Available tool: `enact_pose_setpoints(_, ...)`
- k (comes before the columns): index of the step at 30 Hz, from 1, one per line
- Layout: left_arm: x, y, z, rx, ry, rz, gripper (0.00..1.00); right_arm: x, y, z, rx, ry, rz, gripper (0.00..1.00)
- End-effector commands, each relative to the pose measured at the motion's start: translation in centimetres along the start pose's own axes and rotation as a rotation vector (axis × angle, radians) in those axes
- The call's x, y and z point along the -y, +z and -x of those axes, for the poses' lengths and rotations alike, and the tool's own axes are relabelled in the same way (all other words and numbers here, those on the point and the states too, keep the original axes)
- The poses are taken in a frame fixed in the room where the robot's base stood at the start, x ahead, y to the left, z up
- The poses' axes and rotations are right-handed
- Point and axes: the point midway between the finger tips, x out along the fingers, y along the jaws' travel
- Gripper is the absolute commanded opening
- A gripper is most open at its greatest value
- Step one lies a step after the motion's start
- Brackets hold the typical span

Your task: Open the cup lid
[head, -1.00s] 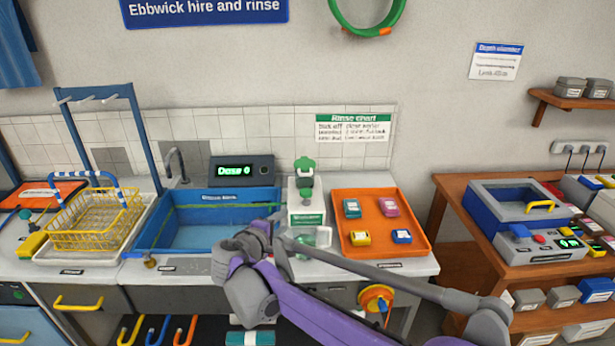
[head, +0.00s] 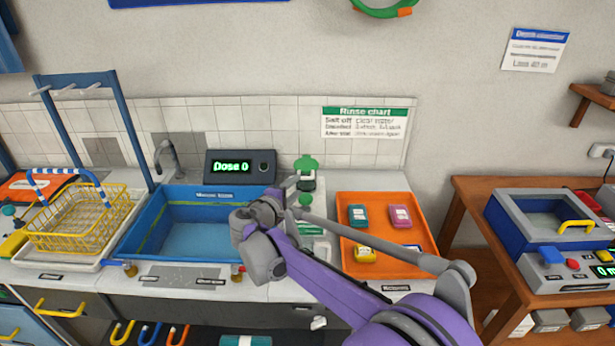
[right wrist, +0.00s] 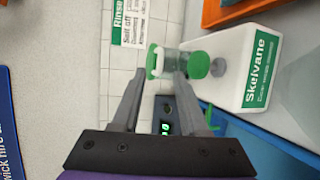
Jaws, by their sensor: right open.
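The cup is a small clear cylinder (right wrist: 170,60) on top of a white container labelled "Skelvane" (right wrist: 255,70). Its green lid (right wrist: 154,62) is at the left in the sideways right wrist view; a round green part (right wrist: 197,64) is at the container end. In the head view the green lid (head: 306,163) shows above my right gripper (head: 298,183), which hides part of the cup. My right gripper (right wrist: 159,73) is open, with the lid and clear cup appearing between its fingertips. Contact cannot be told. My left gripper is out of view.
An orange tray (head: 345,262) with several small coloured blocks lies right of the container. A blue sink (head: 125,240) and a display reading "Dose 0" (head: 240,167) are to its left. A yellow basket (head: 80,220) is further left. A tiled wall stands behind.

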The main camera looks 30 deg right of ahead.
Motion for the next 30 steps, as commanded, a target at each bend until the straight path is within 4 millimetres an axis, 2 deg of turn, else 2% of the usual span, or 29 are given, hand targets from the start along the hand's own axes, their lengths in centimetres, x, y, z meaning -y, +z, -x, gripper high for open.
enact_pose_setpoints(6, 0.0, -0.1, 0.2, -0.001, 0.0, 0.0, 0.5, -0.1, 0.1, -4.4, 0.004, 0.0, -0.001, 0.43)
enact_pose_setpoints(12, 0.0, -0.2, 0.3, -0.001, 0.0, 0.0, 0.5, 0.0, 0.0, -7.1, 0.001, 0.0, 0.0, 0.43)
enact_pose_setpoints(17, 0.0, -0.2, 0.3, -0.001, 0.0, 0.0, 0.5, 0.0, 0.0, -7.9, 0.0, 0.0, 0.0, 0.43)
enact_pose_setpoints(24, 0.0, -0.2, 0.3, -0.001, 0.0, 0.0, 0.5, 0.0, 0.0, -8.0, 0.0, 0.0, 0.0, 0.43)
enact_pose_setpoints(25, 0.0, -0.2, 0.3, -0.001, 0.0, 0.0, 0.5, 0.0, 0.0, -8.0, 0.0, 0.0, 0.0, 0.42)
enact_pose_setpoints(30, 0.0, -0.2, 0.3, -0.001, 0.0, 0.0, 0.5, 0.0, 0.0, -7.9, 0.0, -0.001, 0.0, 0.11)
